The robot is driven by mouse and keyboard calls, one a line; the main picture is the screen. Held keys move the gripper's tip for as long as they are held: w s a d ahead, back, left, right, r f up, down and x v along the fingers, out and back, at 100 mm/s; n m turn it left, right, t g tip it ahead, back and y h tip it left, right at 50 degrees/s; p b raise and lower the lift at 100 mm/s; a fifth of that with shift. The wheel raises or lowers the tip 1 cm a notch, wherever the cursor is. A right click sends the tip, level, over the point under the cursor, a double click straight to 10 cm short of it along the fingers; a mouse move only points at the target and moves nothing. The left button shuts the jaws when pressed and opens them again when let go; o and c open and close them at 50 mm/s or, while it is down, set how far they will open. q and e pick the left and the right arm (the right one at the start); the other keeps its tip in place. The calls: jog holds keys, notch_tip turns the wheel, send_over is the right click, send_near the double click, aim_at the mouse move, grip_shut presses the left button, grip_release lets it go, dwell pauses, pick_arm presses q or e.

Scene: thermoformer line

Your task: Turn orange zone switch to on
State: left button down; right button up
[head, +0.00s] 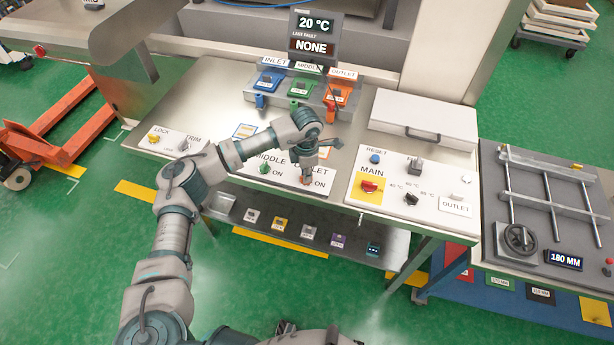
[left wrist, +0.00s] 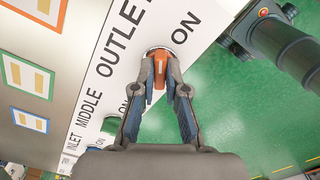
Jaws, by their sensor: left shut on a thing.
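The orange zone switch (left wrist: 160,70) is a small orange knob on a white panel, under the OUTLET lettering and beside an ON label. In the left wrist view my left gripper (left wrist: 160,88) has a finger on each side of the knob and is shut on it. In the head view my left gripper (head: 307,160) reaches down over the front edge of the panel (head: 284,178) and covers most of the knob. The knob's exact turn angle is hard to read. My right gripper does not show.
A green knob (head: 265,168) marked MIDDLE sits left of the gripper. Right is the MAIN panel with a red knob (head: 369,186) and a black knob (head: 411,199). Behind stand blue, green and orange units (head: 301,87) and a display (head: 315,33) reading 20 °C and NONE.

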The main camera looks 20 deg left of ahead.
pick_arm(q)
jog(key=m+b, duration=0.2)
jog(key=m, duration=0.2)
jog(key=shift+f+m, duration=0.1)
jog(key=shift+m, duration=0.2)
jog(key=shift+m+b, duration=0.45)
jog(key=shift+m, duration=0.45)
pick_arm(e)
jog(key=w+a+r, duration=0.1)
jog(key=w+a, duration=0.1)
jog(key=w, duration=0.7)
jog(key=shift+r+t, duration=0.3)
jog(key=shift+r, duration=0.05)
pick_arm(q)
jog(key=c, duration=1.2)
grip_release()
jog(key=shift+w+a, duration=0.1)
notch_tip(320, 180, up, 12)
jog(key=shift+f, duration=0.1)
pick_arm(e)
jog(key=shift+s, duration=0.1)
